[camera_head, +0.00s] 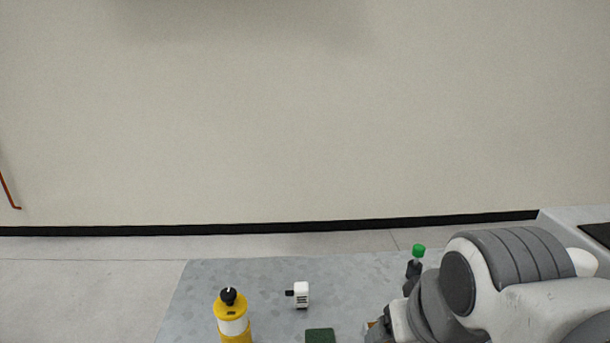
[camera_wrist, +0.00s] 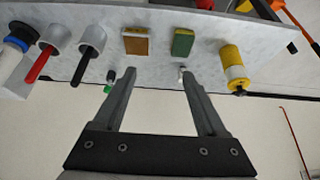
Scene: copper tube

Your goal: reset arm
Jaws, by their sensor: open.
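My gripper (camera_wrist: 158,74) shows in the wrist view with its two fingers spread wide apart and nothing between them. The table with its items lies beyond the fingertips in that view. In the head view my arm enters from the lower right and bends over the right part of the table; the gripper itself cannot be made out there. A thin copper tube (camera_head: 8,190) is at the far left edge against the wall in the head view; an orange-brown tube (camera_wrist: 296,145) also shows at the right of the wrist view.
The grey table (camera_head: 200,285) holds a yellow bottle (camera_head: 233,328), a small white item (camera_head: 302,294), a green sponge (camera_head: 320,336) and a green-capped bottle (camera_head: 418,250). A brown sponge (camera_wrist: 135,42) and grey cups (camera_wrist: 60,33) with red- and black-handled tools show in the wrist view.

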